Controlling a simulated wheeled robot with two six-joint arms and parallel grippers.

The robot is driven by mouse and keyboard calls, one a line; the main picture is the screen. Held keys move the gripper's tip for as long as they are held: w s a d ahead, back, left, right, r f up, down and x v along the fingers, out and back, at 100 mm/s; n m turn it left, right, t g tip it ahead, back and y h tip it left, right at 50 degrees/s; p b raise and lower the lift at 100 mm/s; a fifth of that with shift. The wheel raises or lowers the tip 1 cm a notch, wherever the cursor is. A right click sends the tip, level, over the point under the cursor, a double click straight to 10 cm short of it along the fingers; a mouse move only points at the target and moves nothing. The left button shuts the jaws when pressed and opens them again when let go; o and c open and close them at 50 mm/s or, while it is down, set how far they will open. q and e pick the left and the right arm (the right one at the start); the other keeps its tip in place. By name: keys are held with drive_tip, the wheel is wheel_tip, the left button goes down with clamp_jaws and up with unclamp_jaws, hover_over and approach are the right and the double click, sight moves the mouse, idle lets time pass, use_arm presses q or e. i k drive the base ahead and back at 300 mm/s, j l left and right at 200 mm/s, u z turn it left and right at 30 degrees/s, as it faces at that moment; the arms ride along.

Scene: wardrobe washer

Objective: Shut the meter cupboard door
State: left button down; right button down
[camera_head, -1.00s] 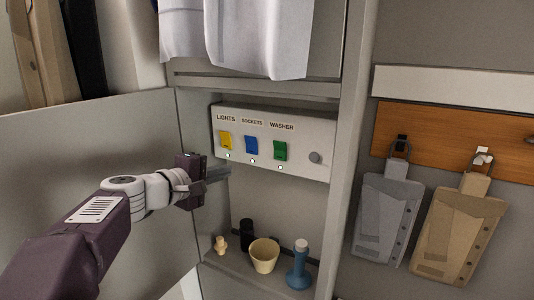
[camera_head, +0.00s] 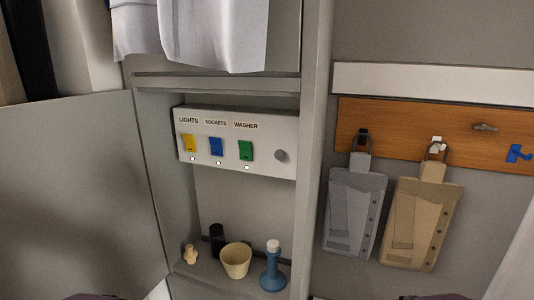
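The meter cupboard (camera_head: 245,207) stands open in the middle of the head view. Its grey door (camera_head: 75,185) is swung out to the left, its right edge at the cupboard's left side. Inside is a white switch panel (camera_head: 235,145) with yellow, blue and green switches marked LIGHTS, SOCKETS and WASHER, and a round grey knob. Neither gripper shows; only dark bits of my arms appear at the bottom edge.
On the cupboard's bottom shelf stand a small tan figure (camera_head: 190,254), a black cylinder (camera_head: 217,240), a cream cup (camera_head: 236,261) and a blue bottle-like item (camera_head: 272,267). Grey (camera_head: 352,212) and tan (camera_head: 421,218) hanging items are on a wooden rail (camera_head: 400,140). White cloth (camera_head: 190,32) hangs above.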

sight(78, 214)
drive_tip(key=k+j+u, duration=0.1)
drive_tip(key=j+u, duration=0.25)
drive_tip(key=u, duration=0.15)
drive_tip(key=i+j+u, duration=0.1)
drive_tip(key=j, duration=0.4)
drive_tip(key=i+j+u, duration=0.15)
drive_tip(key=j, duration=0.3)
drive_tip(key=j+u, duration=0.1)
drive_tip(key=j, duration=0.4)
drive_tip(key=i+j+z, duration=0.15)
drive_tip(key=j+z, duration=0.2)
drive_tip(key=j, duration=0.15)
